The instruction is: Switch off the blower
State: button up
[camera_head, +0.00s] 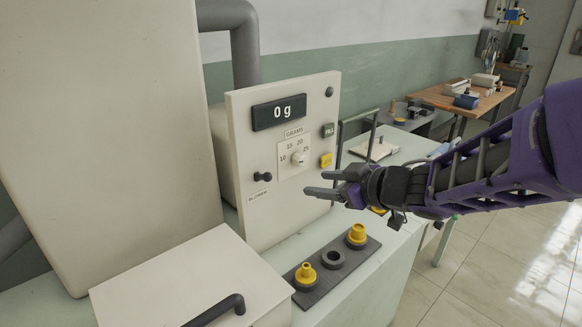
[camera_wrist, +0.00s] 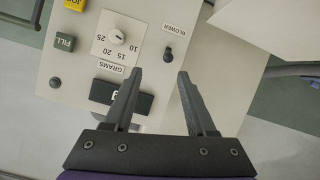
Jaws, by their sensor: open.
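The blower switch (camera_head: 263,177) is a small black lever on the lower left of the white control panel (camera_head: 250,220), just above the BLOWER label (camera_head: 259,197). In the wrist view, where the panel appears upside down, the switch (camera_wrist: 168,53) is beyond the fingertips, near their middle line. My gripper (camera_head: 314,183) is open and empty, in front of the panel and to the right of the switch in the head view. Its two dark fingers also show in the wrist view (camera_wrist: 160,73), apart from the switch. Whether the lever is on or off I cannot tell.
The panel has a display (camera_head: 279,112) reading 0 g, a grams dial (camera_head: 299,158), a dark FILL button (camera_head: 328,130) and a yellow button (camera_head: 326,160). Below stands a dark rack (camera_head: 322,279) with yellow nozzles. A white box (camera_head: 190,275) with a black handle stands front left.

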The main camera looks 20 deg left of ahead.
jog(key=shift+r+v, duration=0.2)
jog(key=shift+v, duration=1.7)
jog(key=shift+s+r, duration=0.1)
